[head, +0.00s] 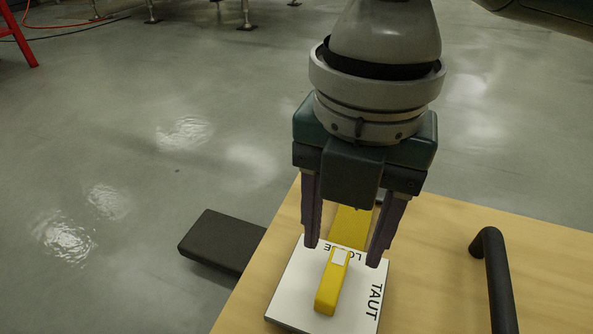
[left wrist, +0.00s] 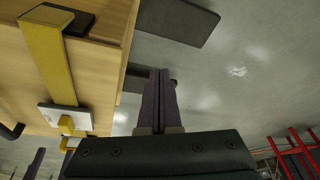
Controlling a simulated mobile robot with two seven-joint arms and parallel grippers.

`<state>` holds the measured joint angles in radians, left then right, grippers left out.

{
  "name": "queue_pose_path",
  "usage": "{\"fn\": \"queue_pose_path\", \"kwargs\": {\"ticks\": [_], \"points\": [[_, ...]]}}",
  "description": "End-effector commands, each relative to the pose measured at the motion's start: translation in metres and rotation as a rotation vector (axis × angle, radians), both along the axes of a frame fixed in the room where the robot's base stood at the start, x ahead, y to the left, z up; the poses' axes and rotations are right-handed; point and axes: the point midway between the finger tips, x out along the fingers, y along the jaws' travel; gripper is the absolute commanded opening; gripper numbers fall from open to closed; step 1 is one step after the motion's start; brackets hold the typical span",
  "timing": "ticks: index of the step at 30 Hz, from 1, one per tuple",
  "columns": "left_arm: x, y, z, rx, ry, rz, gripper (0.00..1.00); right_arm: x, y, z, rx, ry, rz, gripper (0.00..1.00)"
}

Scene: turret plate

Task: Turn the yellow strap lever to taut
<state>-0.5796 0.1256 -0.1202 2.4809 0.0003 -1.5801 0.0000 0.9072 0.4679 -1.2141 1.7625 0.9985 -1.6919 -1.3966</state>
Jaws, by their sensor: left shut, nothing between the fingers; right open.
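The yellow lever (head: 327,294) lies on a white plate (head: 287,300) marked LOOSE and TAUT. Its white-patched end is at the LOOSE lettering on the far side; TAUT is along the right side. A yellow strap (head: 349,228) runs behind the plate. My right gripper (head: 344,254) is open, its fingers pointing down on either side of the lever's far end; I cannot tell whether they touch anything. In the left wrist view, my left gripper (left wrist: 160,75) is shut and empty, away from the plate. The lever (left wrist: 67,125) and strap (left wrist: 48,62) also show there.
The plate is on a light wooden surface (head: 445,255). A black curved handle (head: 497,280) rises at its right. A dark flat slab (head: 220,242) juts out beyond the left edge. Open grey floor (head: 130,140) lies beyond, with a red frame (head: 18,35) at far left.

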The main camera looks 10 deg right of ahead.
Motion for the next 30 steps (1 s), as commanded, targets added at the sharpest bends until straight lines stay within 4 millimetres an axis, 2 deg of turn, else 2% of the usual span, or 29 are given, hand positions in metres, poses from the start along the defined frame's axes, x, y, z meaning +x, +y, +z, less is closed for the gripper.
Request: {"fn": "queue_pose_path", "kwargs": {"ticks": [1,7,11,18,30], "points": [[0.0,-0.001,-0.016,-0.002,0.0,0.001,0.0,-0.001,0.0,-0.019,0.0,0.002,0.0,0.57],[0.0,-0.002,-0.041,-0.008,0.0,0.006,0.0,0.0,0.0,-0.054,0.001,-0.001,-0.001,0.57],[0.0,-0.003,-0.045,-0.011,0.001,0.007,0.0,0.0,0.0,-0.061,0.002,-0.001,0.0,0.57],[0.0,-0.003,-0.044,-0.009,0.001,0.006,0.0,0.0,0.0,-0.059,0.002,-0.001,0.0,0.56],[0.0,-0.001,-0.044,-0.003,0.001,0.002,0.0,0.0,0.0,-0.059,0.001,-0.001,-0.001,0.11]]}}
